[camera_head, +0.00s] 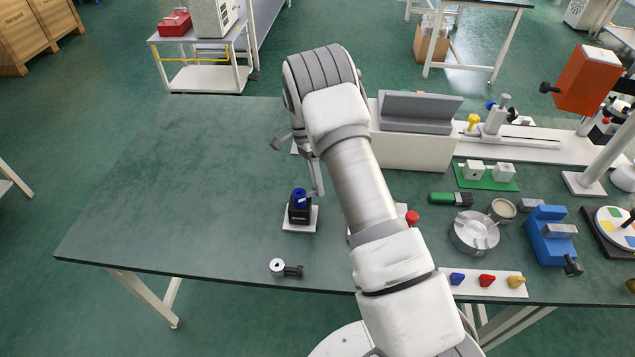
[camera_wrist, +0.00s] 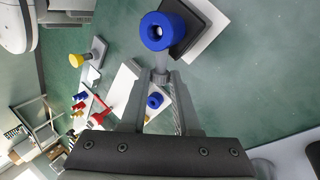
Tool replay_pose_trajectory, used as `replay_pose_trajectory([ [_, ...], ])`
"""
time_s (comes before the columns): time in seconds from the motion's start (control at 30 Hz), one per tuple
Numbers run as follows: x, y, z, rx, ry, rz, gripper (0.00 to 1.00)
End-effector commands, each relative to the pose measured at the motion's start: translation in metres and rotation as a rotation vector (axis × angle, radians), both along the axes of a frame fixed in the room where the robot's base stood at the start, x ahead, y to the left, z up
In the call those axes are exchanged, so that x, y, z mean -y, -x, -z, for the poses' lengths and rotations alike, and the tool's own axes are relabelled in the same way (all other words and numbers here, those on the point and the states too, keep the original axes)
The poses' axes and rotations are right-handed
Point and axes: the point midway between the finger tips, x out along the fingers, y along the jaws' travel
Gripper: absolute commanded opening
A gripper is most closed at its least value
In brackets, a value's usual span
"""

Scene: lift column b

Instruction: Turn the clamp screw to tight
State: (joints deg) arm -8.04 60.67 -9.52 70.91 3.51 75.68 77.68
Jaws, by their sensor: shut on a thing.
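A blue ring (camera_head: 299,194) sits on a black block on a small white plate, left of my arm on the green table. In the wrist view the blue ring (camera_wrist: 177,38) is just beyond my fingertips. A short grey part (camera_wrist: 160,63), seemingly the clamp screw, lies between the ring and my gripper (camera_wrist: 160,78); its exact shape and how it joins the ring are hard to make out. My gripper is shut on this grey part. In the head view my gripper (camera_head: 318,190) is at the ring's right side, mostly hidden by my arm.
A loose grey round part with a black knob (camera_head: 279,268) lies near the table's front edge. A blue vise (camera_head: 545,238), a round metal dish (camera_head: 470,236) and a grey-topped box (camera_head: 415,145) stand to the right.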

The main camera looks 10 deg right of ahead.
Motion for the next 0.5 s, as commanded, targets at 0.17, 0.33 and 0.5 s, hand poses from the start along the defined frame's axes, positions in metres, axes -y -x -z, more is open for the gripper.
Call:
replay_pose_trajectory([
  [0.17,-0.0003,-0.0035,0.0084,-0.12,0.027,0.0,0.0],
  [0.33,-0.001,-0.005,0.0096,-0.212,0.045,0.0,0.0],
  [0.5,-0.001,-0.0058,0.0101,-0.284,0.06,0.0,0.0],
])
